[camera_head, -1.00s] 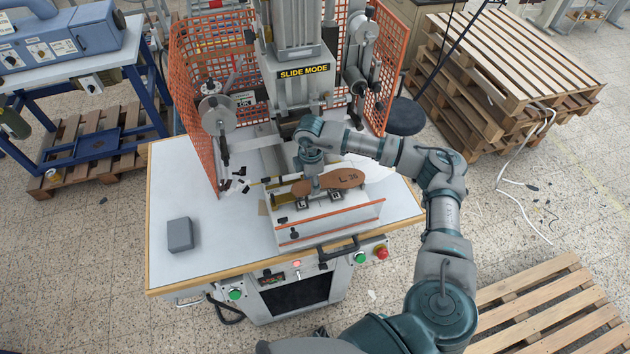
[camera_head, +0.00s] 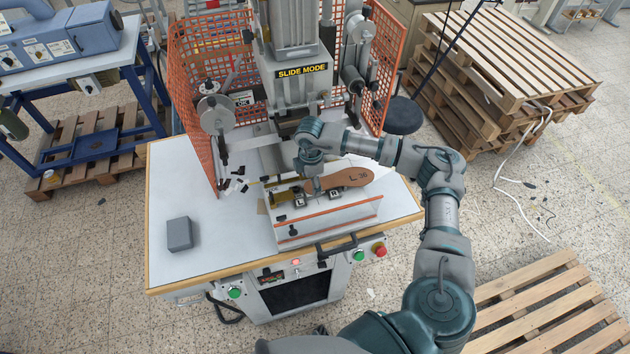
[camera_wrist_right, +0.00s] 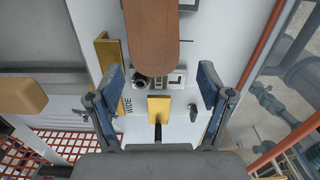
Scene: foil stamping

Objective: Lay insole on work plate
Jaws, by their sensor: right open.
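The brown insole (camera_head: 350,178), marked "L 36", is over the work plate on the press table. Its rounded end also shows in the right wrist view (camera_wrist_right: 152,45), over the white plate (camera_wrist_right: 222,40), near a small "L" mark and metal fittings. I cannot tell whether it lies flat on the plate. My right gripper (camera_wrist_right: 161,82) is open, its two blue-padded fingers standing wide on either side of the insole's end, with a clear gap at each side. In the head view the wrist hides part of the plate. My left gripper is not in view.
The "SLIDE MODE" press head (camera_head: 303,71) stands just behind my wrist. Orange mesh guards (camera_head: 205,120) flank it. A grey block (camera_head: 180,235) sits on the table's left, with bare table around it. Yellow stops (camera_wrist_right: 110,55) stand by the plate.

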